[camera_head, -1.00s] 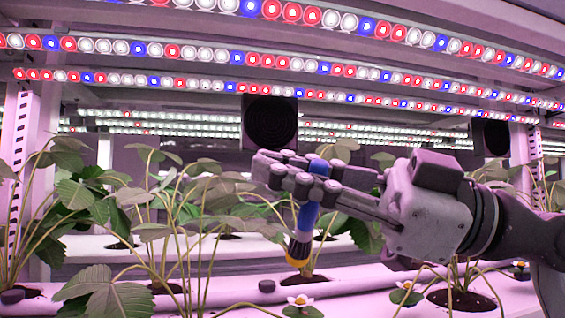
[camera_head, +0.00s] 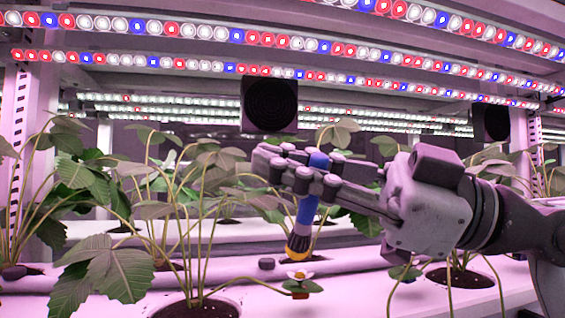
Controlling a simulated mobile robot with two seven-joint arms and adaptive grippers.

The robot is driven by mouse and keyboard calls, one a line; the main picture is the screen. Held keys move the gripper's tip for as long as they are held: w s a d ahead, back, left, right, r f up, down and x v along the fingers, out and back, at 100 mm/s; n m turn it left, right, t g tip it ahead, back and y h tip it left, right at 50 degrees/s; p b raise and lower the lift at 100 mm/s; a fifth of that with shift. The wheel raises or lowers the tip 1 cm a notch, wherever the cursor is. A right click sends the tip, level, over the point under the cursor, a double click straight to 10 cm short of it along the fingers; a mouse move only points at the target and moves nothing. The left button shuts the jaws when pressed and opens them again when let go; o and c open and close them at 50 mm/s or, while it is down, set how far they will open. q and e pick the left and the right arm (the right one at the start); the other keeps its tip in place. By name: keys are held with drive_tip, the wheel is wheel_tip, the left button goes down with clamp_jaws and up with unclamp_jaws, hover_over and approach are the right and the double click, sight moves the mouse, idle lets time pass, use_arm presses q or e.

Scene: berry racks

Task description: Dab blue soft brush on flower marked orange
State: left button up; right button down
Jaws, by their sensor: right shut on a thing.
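My right gripper (camera_head: 285,172) is shut on the blue brush (camera_head: 307,208). The brush hangs nearly upright, slightly tilted, with a yellow band and dark bristles at its lower end. A small gap shows between bristles and flower; the difference in depth is hard to tell. My left gripper is not in view.
Leafy strawberry plants (camera_head: 110,275) rise from holes in a white trough (camera_head: 380,300). A small dark knob (camera_head: 267,264) is left of the flower. A leaf (camera_head: 405,272) shows right of it under my gripper. Light bars and a dark fan (camera_head: 270,104) are behind.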

drive_tip(key=shift+f+b, duration=0.7)
idle(0.7)
idle(0.5)
wheel_tip(320, 180, up, 7)
drive_tip(key=p, duration=0.4)
drive_tip(key=shift+p, duration=0.4)
